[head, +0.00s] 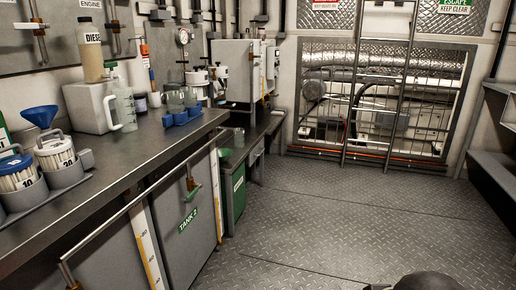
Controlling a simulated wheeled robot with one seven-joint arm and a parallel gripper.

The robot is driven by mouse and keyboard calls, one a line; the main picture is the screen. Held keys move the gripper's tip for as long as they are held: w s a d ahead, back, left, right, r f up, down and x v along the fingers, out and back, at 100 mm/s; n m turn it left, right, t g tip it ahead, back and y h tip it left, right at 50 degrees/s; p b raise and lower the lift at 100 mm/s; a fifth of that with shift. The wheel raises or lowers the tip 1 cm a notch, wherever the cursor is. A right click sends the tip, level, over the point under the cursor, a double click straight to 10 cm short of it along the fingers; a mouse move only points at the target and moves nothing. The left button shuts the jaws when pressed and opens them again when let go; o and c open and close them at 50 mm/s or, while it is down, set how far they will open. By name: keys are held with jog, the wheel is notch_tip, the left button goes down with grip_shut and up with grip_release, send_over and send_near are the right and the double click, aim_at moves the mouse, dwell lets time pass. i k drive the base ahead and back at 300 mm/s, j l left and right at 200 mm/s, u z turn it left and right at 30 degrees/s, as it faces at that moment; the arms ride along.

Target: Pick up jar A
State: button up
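No jar with a readable letter A shows in the head view, so I cannot tell which one is jar A. Small clear glass jars (175,101) stand in a blue holder (183,117) on the left bench. Another small clear jar (238,138) stands on the lower bench further back. A dark rounded shape at the bottom right edge may be part of my own body. My gripper is not in view.
The left bench (120,158) also carries a clear pitcher (123,108), a diesel bottle (92,50), a blue funnel (40,116) and numbered canisters (57,153). A rail (130,205) runs along its front. The plate floor (310,225) is clear. A ladder (382,80) stands at the back.

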aim_at(239, 133)
jog(key=i+l+u, duration=0.1)
jog(key=i+u, duration=0.4)
jog(key=i, duration=0.3)
jog(key=i+l+u, duration=0.1)
jog(key=u, duration=0.3)
jog(key=i+l+u, duration=0.1)
jog(key=u, duration=0.3)
jog(key=l+u, duration=0.15)
jog(key=u, duration=0.25)
jog(key=i+l+u, duration=0.15)
jog(key=l, duration=0.4)
jog(key=i+l+u, duration=0.15)
jog(key=l, duration=0.4)
jog(key=i+l+u, duration=0.2)
jog(key=l, duration=0.35)
jog(key=l+u, duration=0.15)
jog(key=l, duration=0.95)
